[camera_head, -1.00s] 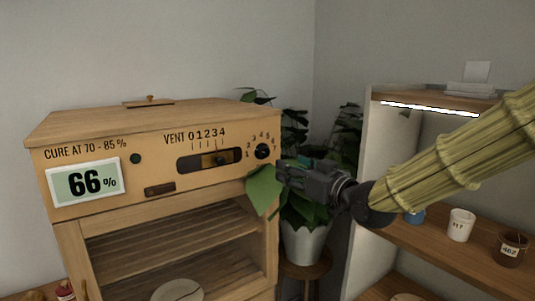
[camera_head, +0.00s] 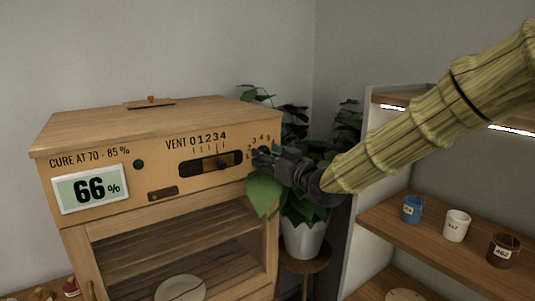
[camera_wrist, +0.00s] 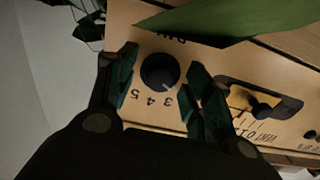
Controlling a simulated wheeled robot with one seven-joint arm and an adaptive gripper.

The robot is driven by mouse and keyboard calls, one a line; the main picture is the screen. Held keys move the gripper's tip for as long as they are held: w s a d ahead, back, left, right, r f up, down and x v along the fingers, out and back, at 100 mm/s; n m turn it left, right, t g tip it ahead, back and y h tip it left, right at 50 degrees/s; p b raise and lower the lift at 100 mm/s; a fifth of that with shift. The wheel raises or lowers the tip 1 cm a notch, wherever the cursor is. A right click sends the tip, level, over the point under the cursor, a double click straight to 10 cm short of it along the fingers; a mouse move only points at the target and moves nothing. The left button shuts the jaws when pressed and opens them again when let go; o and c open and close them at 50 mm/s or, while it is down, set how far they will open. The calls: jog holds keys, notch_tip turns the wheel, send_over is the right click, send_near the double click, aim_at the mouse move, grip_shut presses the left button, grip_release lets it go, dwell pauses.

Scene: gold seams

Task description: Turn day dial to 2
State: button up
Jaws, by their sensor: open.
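The day dial is a round black knob (camera_wrist: 160,71) on the wooden cabinet front, with upside-down numbers 3, 4 and 5 beside it in the wrist view. A small pale mark on the knob's lower edge faces roughly toward the 3 and 4; I cannot read it exactly. My gripper (camera_wrist: 160,84) is open, with one dark green finger on each side of the knob. I cannot tell whether the fingers touch it. In the head view my gripper (camera_head: 262,158) is at the cabinet's upper right, hiding most of the dial and some numbers.
The vent slider (camera_head: 222,161) is just left of the dial. A display (camera_head: 90,188) reads 66%. A green leaf (camera_head: 264,194) hangs right below my gripper, from a potted plant (camera_head: 303,236). A shelf with cups (camera_head: 457,225) stands at the right.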

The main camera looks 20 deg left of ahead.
jog(key=shift+s+r, duration=0.1)
jog(key=c, duration=1)
jog(key=shift+b, duration=0.45)
jog(key=shift+r+m, duration=0.1)
jog(key=shift+m, duration=0.2)
